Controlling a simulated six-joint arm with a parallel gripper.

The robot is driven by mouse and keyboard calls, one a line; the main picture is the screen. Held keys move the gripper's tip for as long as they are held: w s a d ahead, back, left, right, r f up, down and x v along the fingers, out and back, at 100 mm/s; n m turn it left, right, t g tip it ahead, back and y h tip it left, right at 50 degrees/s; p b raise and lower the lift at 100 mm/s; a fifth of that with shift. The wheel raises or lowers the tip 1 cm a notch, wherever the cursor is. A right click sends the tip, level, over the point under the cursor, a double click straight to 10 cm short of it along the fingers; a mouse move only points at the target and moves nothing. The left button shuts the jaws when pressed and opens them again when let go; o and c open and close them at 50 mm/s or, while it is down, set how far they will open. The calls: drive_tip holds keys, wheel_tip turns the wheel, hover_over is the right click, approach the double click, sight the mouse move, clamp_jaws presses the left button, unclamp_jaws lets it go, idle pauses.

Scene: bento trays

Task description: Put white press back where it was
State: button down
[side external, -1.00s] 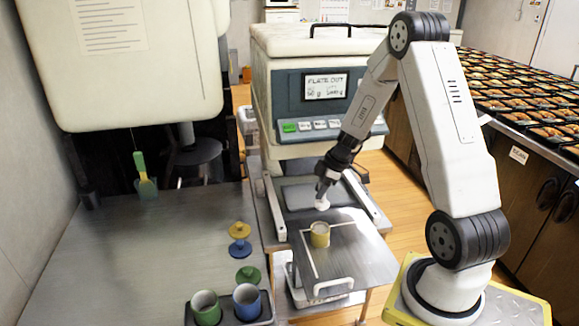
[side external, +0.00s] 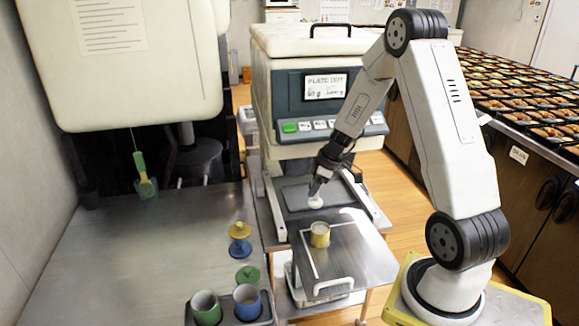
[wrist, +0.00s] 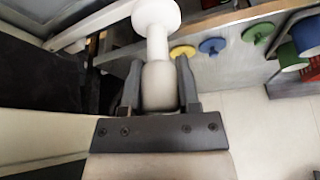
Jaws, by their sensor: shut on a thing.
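The white press (side external: 315,202) hangs below my gripper (side external: 318,188) in the side view, with its rounded end down. In the wrist view the white press (wrist: 156,20) shows a wide disc, a thin neck and a thicker body. My gripper (wrist: 158,68) is shut on that body, one finger on each side. The press is over the near part of the machine's plate area, left of and slightly behind the yellow cup (side external: 320,239). It looks clear of the surface, but the exact height is hard to tell.
A yellow press (side external: 239,229), a blue one beside it and a green press (side external: 248,275) stand on the left counter (side external: 130,265). A green cup (side external: 206,309) and a blue cup (side external: 247,301) sit in a dark holder. The machine (side external: 310,90) stands behind.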

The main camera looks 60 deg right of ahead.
drive_tip(key=w+a+r+m+h, duration=0.2)
drive_tip(key=w+a+r+m, duration=0.2)
drive_tip(key=w+a, duration=0.6)
drive_tip(key=shift+r+m+t, duration=0.3)
drive_tip(key=shift+r+m, duration=0.05)
drive_tip(key=shift+m, duration=0.45)
drive_tip(key=shift+w, duration=0.15)
drive_tip(key=w+d+f, duration=0.2)
drive_tip(key=w+f, duration=0.7)
drive_tip(key=w, duration=0.4)
drive_tip(key=shift+d+f, duration=0.2)
drive_tip(key=shift+d, duration=0.2)
drive_tip(key=shift+w+f, duration=0.15)
drive_tip(key=shift+f, duration=0.05)
drive_tip(key=shift+w+f, duration=0.15)
drive_tip(key=shift+f, duration=1.45)
drive_tip(key=shift+f, duration=0.1)
